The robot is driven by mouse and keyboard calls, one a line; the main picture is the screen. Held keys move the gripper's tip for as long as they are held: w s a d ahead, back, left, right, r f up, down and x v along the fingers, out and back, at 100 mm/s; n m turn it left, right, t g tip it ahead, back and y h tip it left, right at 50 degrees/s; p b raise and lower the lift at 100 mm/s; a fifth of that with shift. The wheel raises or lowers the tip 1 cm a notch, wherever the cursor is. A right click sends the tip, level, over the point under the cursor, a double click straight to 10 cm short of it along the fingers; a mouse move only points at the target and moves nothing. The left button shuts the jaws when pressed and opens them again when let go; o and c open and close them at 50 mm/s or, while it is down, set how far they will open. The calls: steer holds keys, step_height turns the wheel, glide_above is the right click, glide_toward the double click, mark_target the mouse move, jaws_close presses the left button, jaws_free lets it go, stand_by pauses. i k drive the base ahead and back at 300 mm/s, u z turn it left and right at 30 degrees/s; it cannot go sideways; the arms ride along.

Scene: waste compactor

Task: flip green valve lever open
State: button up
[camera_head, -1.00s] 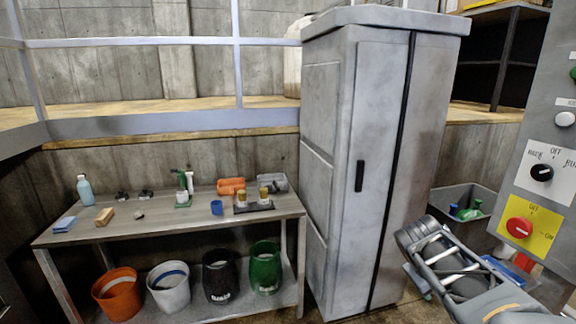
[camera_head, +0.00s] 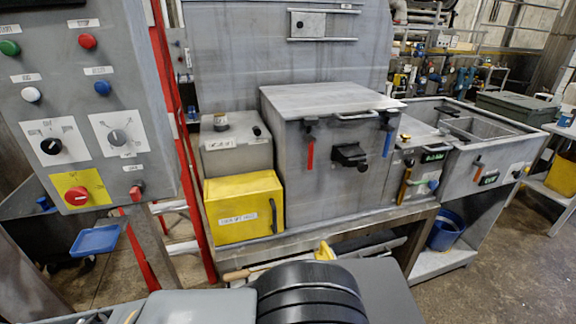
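Several valve levers show in the head view. On the small grey box in the middle right, a blue-green lever (camera_head: 432,184) points sideways below a dark display, and a yellow-brown lever (camera_head: 403,186) hangs beside it. The large grey tank (camera_head: 285,180) has a red lever (camera_head: 310,150) and a blue lever (camera_head: 388,141), both hanging down. The sink unit at the right has an orange-red lever (camera_head: 478,168). I cannot tell for sure which is the green valve lever. My gripper is out of view; only parts of my arm show at the bottom.
A control panel (camera_head: 80,150) with knobs and buttons stands at the left, with red posts beside it. A yellow box (camera_head: 243,208) sits left of the tank. A blue bucket (camera_head: 446,232) is under the sink. The floor at the right is clear.

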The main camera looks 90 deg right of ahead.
mark_target(409, 184)
steer(key=z, duration=4.4)
steer(key=k, duration=0.6)
steer(key=z, duration=0.8)
steer(key=i, duration=1.8)
steer(key=u, duration=0.95)
steer(key=i, duration=0.6)
steer(key=u, duration=0.55)
